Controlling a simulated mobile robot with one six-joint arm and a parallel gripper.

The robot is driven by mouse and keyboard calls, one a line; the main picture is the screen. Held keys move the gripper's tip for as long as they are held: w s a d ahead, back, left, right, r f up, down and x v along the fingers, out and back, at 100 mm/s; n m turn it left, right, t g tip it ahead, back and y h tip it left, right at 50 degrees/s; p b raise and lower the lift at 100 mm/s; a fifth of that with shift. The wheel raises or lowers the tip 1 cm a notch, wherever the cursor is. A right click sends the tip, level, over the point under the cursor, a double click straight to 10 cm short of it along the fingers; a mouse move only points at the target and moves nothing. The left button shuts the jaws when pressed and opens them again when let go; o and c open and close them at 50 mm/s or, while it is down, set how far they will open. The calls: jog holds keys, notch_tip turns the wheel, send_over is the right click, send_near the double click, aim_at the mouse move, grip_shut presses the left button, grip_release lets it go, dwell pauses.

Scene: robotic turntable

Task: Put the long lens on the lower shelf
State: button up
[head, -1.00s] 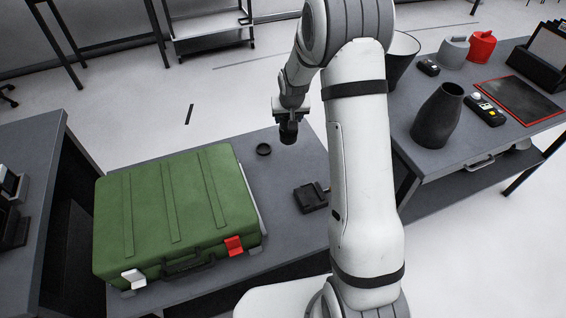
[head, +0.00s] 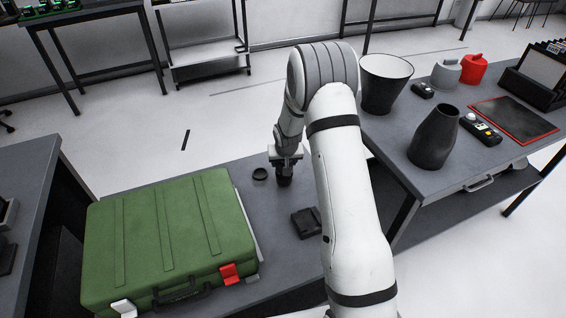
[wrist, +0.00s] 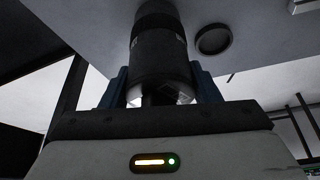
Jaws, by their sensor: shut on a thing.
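My gripper (head: 285,163) is shut on a dark cylindrical lens (head: 284,181), seen just below it over the middle grey table (head: 272,215). In the wrist view, the blue-grey fingers of my gripper (wrist: 162,88) stand at both sides of the black lens (wrist: 160,55). I cannot tell whether the far end of the lens touches the tabletop. A grey rack at the back has a low shelf (head: 212,68). A shelf (head: 465,197) also shows below the right table, partly hidden by its top and drawer.
A round black cap (head: 260,174) and a small dark device (head: 307,222) flank the lens on the table. A large green case (head: 168,240) fills its left. The right table (head: 400,130) holds a dark flask-shaped vessel (head: 434,138) and a bucket (head: 386,82). Open floor lies behind.

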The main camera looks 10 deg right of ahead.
jog(key=shift+f, duration=0.2)
jog(key=o, duration=1)
jog(key=shift+f, duration=0.15)
jog(key=o, duration=0.4)
